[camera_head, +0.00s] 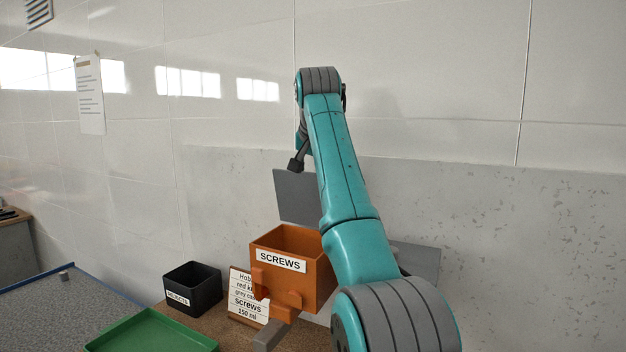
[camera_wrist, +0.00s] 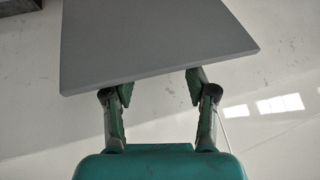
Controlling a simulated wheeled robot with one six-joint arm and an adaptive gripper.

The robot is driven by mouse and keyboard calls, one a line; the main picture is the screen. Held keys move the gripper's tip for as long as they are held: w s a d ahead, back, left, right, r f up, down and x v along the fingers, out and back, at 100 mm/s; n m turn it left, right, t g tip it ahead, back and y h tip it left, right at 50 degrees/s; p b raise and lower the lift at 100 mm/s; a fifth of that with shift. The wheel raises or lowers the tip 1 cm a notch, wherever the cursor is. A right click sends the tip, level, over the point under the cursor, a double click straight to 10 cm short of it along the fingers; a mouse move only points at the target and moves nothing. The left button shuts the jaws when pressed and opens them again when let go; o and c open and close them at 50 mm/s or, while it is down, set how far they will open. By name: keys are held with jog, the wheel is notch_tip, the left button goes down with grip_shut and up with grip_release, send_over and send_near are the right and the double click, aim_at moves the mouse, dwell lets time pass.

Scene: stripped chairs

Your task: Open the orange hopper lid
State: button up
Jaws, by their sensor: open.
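The orange hopper (camera_head: 318,275), labelled SCREWS, stands on the bench with its top uncovered. Its grey lid (camera_head: 295,197) stands raised at the back of the hopper, close to the wall. The grey panel also fills the upper middle of the wrist view (camera_wrist: 150,45). My gripper (camera_head: 295,165) is at the lid's upper edge in the head view. In the wrist view its two fingers (camera_wrist: 160,88) are apart, near the panel's edge. I cannot tell whether they touch it. My arm hides part of the hopper's right side.
A black REJECTS bin (camera_head: 192,286) and a printed card (camera_head: 246,292) stand left of the hopper. A green tray (camera_head: 150,335) lies in front. Another grey panel (camera_head: 418,262) shows behind my arm at right. The wall is close behind.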

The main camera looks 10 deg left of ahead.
jog(key=a+v, duration=0.1)
jog(key=v, duration=0.7)
jog(key=shift+s+d+r, duration=0.2)
jog(key=shift+d, duration=0.3)
